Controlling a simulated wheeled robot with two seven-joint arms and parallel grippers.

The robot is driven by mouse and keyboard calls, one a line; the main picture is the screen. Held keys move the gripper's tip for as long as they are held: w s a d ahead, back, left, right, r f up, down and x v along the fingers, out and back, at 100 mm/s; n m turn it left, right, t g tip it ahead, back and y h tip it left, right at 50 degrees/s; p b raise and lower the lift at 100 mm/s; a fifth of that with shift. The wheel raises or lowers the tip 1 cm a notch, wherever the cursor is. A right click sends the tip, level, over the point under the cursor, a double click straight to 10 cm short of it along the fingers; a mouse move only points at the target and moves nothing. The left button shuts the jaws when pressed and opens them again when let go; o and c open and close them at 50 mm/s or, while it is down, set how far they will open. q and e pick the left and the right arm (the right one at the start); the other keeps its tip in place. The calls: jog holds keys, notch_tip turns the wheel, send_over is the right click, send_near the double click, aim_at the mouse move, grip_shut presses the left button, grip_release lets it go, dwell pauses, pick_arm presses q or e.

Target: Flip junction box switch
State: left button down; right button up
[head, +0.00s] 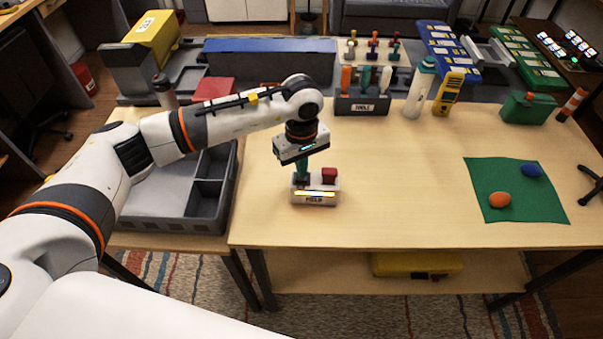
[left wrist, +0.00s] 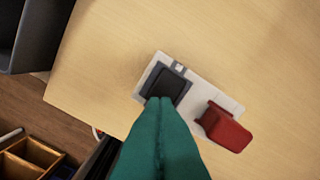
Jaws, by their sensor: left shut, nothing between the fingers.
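The junction box (head: 316,192) is a small white box with a label on its front, standing on the wooden table near its front edge. It carries a red block-like part (head: 329,176) on its right side, which also shows in the left wrist view (left wrist: 225,127). In the left wrist view a dark square rocker switch (left wrist: 168,86) sits on the other half of the box (left wrist: 202,91). My left gripper (head: 302,178) points down over the left half of the box. Its green fingers (left wrist: 160,105) are shut and empty, with the tips at the switch's edge; contact cannot be told.
A grey divided tray (head: 180,222) stands to the left. A tool rack (head: 361,105), a white bottle (head: 420,88) and a yellow meter (head: 447,93) stand behind. A green mat (head: 515,190) lies at the right. The table between box and mat is clear.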

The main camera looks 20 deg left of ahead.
pick_arm(q)
jog(key=shift+f+b, duration=1.05)
dwell(0.4)
jog(key=shift+s+r, duration=0.1)
jog(key=shift+r, duration=0.05)
jog(key=shift+w+r+p, duration=0.2)
jog(key=shift+r+p, duration=0.3)
jog(key=shift+r, duration=0.4)
jog(key=shift+s+r+p, duration=0.1)
jog(key=shift+r+p, duration=0.75)
jog(key=shift+r, duration=1.65)
